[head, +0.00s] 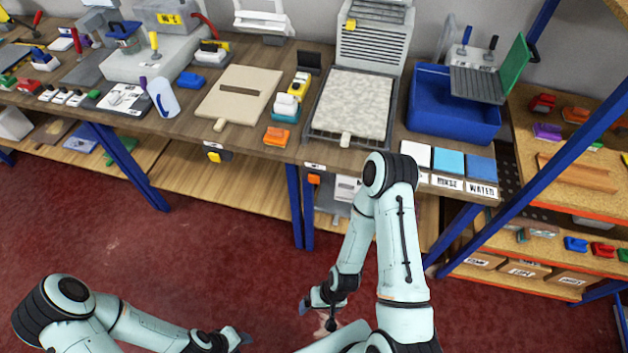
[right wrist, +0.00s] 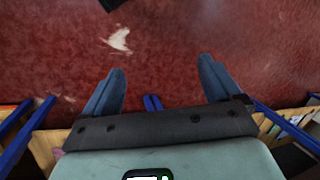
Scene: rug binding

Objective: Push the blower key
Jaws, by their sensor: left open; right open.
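A grey louvred unit (head: 375,40) that looks like the blower stands at the back of the bench, behind a tray with a speckled rug piece (head: 350,105). A small yellow part (head: 350,24) sits at its upper left. An orange switch (head: 314,179) is on the bench's front edge. I cannot tell which of these is the blower key. My right gripper (head: 322,308) hangs low in front of the bench, well away from both; in the right wrist view its fingers (right wrist: 160,85) are apart and empty above the red floor. My left gripper (head: 238,338) is low at the bottom, open, away from the bench.
A yellow-and-black switch (head: 213,155) is further left on the bench edge. A blue bin (head: 452,108) stands right of the rug tray. Blue legs (head: 293,205) and a shelf of parts (head: 575,175) bound the space. The red floor (head: 215,245) before the bench is clear.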

